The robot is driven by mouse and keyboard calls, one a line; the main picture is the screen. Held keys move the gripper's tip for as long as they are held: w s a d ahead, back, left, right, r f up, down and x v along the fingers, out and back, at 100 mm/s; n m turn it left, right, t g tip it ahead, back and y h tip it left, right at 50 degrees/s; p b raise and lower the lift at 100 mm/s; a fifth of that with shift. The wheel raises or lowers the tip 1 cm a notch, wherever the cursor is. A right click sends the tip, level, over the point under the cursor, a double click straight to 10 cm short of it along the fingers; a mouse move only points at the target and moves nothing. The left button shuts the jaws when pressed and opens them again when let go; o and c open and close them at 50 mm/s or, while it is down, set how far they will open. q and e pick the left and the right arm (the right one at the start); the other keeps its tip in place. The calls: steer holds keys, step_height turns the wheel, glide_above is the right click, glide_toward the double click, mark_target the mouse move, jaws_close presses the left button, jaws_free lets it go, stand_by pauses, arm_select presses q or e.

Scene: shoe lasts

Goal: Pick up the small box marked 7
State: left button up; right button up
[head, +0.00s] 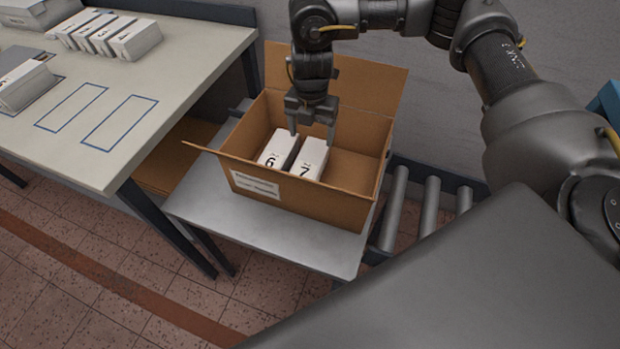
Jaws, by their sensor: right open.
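The small white box marked 7 (310,158) stands in an open brown cardboard carton (330,202), beside another white box marked 6 (278,149) on its left. My right gripper (312,136) reaches down into the carton from above, fingers pointing down. It is open, with its fingers over the far end of the two boxes. One finger is near the box marked 6 and the other is right of the box marked 7. I cannot tell whether they touch anything. My left gripper is not in view.
The carton sits on a grey stand (255,226) with its flaps open. A table (185,72) at left bears several white boxes (103,33) and blue outlined rectangles (120,122). Rollers (428,205) lie right of the carton. The carton's right part looks empty.

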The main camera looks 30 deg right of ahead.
steer(key=shift+f, duration=0.35)
steer(key=shift+s, duration=0.1)
glide_above(310, 159)
step_height(310, 159, down, 5)
steer(key=shift+s+r+b, duration=0.1)
steer(key=shift+s+b, duration=0.05)
steer(key=shift+b, duration=0.15)
steer(key=shift+d+f, duration=0.1)
steer(key=shift+f, duration=0.65)
step_height(310, 159, down, 4)
steer(key=shift+r+b, duration=0.1)
steer(key=shift+b, duration=0.2)
steer(key=shift+f, duration=0.25)
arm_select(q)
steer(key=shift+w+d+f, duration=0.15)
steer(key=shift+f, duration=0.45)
